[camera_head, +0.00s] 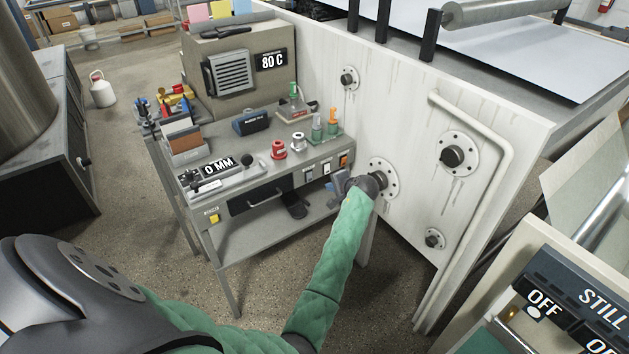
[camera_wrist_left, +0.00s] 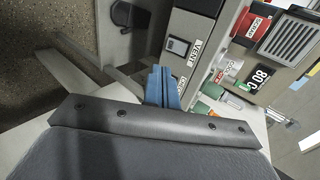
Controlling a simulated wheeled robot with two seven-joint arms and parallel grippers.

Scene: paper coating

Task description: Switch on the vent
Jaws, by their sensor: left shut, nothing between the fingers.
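The vent switch (camera_wrist_left: 178,47) is a small rocker on the bench's front panel, beside a label reading VENT in the left wrist view. I cannot tell its position. The head view shows a row of small switches (camera_head: 326,168) on that panel; which one is the vent is too small to read. My left gripper (camera_head: 340,183) is just below and in front of the row's right end. Its blue fingers (camera_wrist_left: 162,86) are shut and empty, with the tips a little below the vent switch in the left wrist view; contact is not clear. My right gripper is not in view.
A white machine wall with a round flange (camera_head: 393,181) stands close right of my left gripper. An OFF panel (camera_head: 545,303) is at lower right.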

